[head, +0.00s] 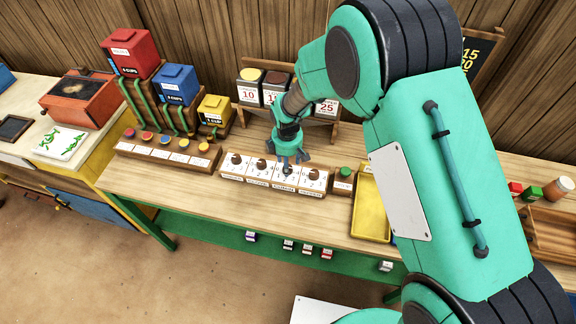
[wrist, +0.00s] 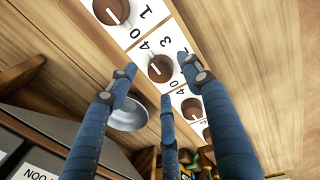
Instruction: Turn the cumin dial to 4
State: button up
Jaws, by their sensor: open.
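The dial panel (head: 325,186) is a wooden strip on the counter with several brown knobs on white numbered plates. The third knob from the left, whose small label seems to read cumin, is mostly hidden under my gripper (head: 288,153) in the head view. In the wrist view, my gripper (wrist: 160,78) has its fingers spread around one brown knob, apparently this cumin dial (wrist: 160,68). The fingers stand apart from the knob, with nothing held. A white line marks the knob, and digits such as 0 and 3 show beside it. I cannot tell its exact setting.
A row of coloured buttons (head: 161,153) lies left of the panel. A green button (head: 344,171) and a yellow tray (head: 369,216) are to the right. A metal bowl (wrist: 127,115) shows beside the fingers. The counter front is clear.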

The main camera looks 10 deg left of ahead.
notch_tip(320, 180, up, 9)
jog(key=shift+s+r, duration=0.15)
jog(key=shift+s, duration=0.25)
jog(key=shift+d, duration=0.1)
dwell(0.4)
jog(key=s+d+r+m+t+b, duration=0.1)
jog(key=s+d+r+m+b, duration=0.3)
jog(key=d+r, duration=0.7)
jog(key=s+d+r+m+t, duration=0.1)
jog(key=s+d+r+m, duration=0.3)
jog(key=d+r, duration=0.6)
jog(key=s+d+r+m+t+b, duration=0.1)
jog(key=s+d+r+m, duration=0.1)
jog(key=s+d+m, duration=0.3)
jog(key=s+d+r+m+t+b, duration=0.1)
jog(key=s+d+r+m+b, duration=0.1)
jog(key=s+d+m, duration=0.4)
jog(key=s+d, duration=0.4)
jog(key=s, duration=0.4)
jog(key=shift+s+r+t, duration=0.3)
jog(key=shift+t, duration=0.1)
jog(key=shift+w, duration=0.1)
